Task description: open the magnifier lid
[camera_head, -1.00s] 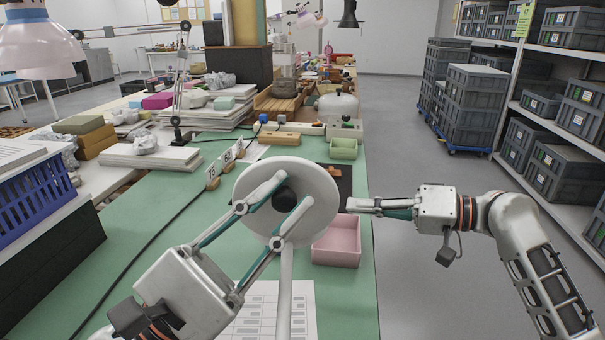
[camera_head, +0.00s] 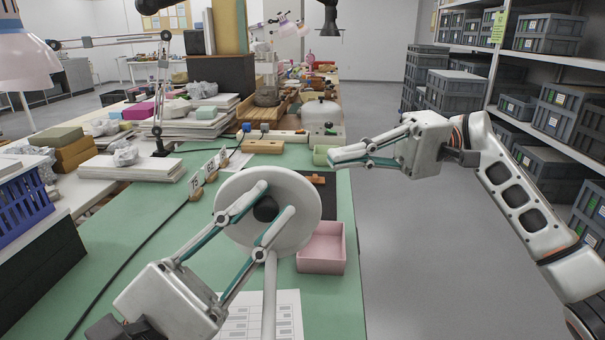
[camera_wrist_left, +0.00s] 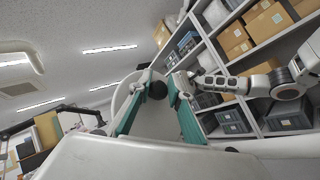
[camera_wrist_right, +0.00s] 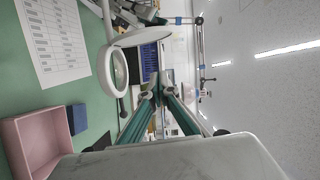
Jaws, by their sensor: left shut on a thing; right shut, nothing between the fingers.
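The magnifier lid (camera_head: 235,225) is a pale round disc with a dark knob (camera_head: 265,208), facing me on a thin pale stand (camera_head: 269,290). My left gripper (camera_head: 274,203) is shut on the knob, a finger on each side; the knob also shows in the left wrist view (camera_wrist_left: 157,90). In the right wrist view the magnifier's ring (camera_wrist_right: 104,72) stands below the lid (camera_wrist_right: 142,37), which looks tilted away from it. My right gripper (camera_head: 332,157) is shut and empty, up and right of the lid, apart from it. The lens is hidden behind the lid in the head view.
A pink tray (camera_head: 333,268) stands right of the stand, near the green table's right edge. A printed sheet (camera_head: 283,312) lies under the stand. Numbered cards (camera_head: 208,170) stand to the left. Floor right of the table is clear.

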